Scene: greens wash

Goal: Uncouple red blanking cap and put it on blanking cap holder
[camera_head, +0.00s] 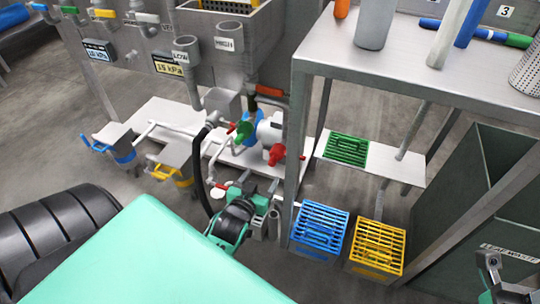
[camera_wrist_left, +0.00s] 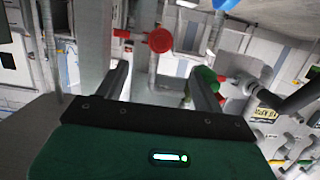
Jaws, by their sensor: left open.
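A round red cap (camera_head: 277,154) sits on the white pump body (camera_head: 268,130) in the head view. In the left wrist view a round red cap with a side arm (camera_wrist_left: 160,40) shows beyond the fingertips, between them in the picture and apart from them. My left gripper (camera_head: 247,192) is low in front of the pump, partly hidden by its own wrist. In the left wrist view its two fingers (camera_wrist_left: 162,78) are spread with nothing between them. I cannot pick out the blanking cap holder with certainty. A grey part at the lower right edge may be my right gripper (camera_head: 490,268).
A steel table (camera_head: 400,60) and its legs stand right of the pump. Blue (camera_head: 320,232) and yellow (camera_head: 376,247) crates are on the floor below. A black hose (camera_head: 202,170) curves close to my left wrist. Pipes and a green fitting (camera_wrist_left: 207,76) crowd the right finger's side.

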